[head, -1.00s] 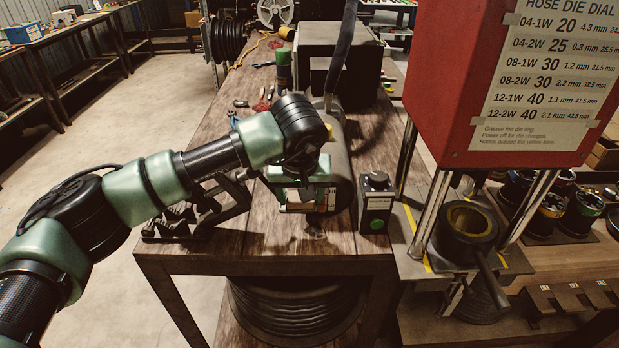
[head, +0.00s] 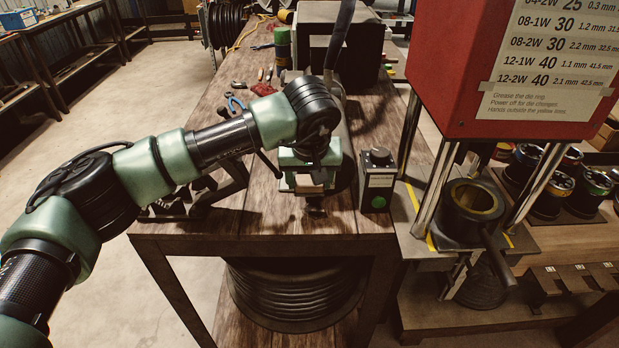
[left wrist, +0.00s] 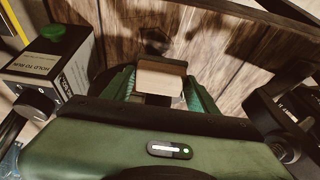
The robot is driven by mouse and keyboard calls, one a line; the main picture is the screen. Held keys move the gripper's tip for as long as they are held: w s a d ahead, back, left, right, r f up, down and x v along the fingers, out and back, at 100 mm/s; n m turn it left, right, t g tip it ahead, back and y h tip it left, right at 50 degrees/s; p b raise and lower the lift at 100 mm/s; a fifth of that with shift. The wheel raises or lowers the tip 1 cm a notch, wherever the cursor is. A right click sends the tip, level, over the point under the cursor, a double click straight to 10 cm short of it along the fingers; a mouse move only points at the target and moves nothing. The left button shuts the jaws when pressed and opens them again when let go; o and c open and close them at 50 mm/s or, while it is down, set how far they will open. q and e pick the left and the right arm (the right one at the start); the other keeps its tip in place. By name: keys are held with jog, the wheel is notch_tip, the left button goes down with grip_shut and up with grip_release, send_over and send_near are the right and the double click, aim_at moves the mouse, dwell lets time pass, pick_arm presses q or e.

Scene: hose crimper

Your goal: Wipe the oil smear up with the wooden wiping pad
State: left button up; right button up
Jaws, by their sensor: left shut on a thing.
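My left gripper (head: 311,178) is shut on the wooden wiping pad (head: 310,184), a small pale-brown block, low over the front of the wooden workbench (head: 275,218). In the left wrist view the pad (left wrist: 161,78) sits between the two green fingers (left wrist: 160,90). A dark patch, which looks like the oil smear (head: 316,212), lies on the planks just in front of the pad towards the bench's front edge. It also shows as a dark blot (left wrist: 157,44) beyond the pad in the left wrist view. I cannot tell whether the pad touches the bench. My right gripper is not in view.
The red crimper (head: 500,75) is further right. A dark rack (head: 205,195) stands left, under my arm. Pliers (head: 235,103) and small tools lie further back.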

aim_at(309, 207)
pick_arm(q)
notch_tip(309, 207, down, 6)
jog(key=b, duration=0.4)
jog(key=shift+b, duration=0.4)
jog(key=shift+f, duration=0.15)
jog(key=shift+f+b, duration=0.3)
jog(key=shift+b, duration=0.05)
jog(key=shift+w, duration=0.3)
jog(key=shift+w, duration=0.2)
dwell(0.3)
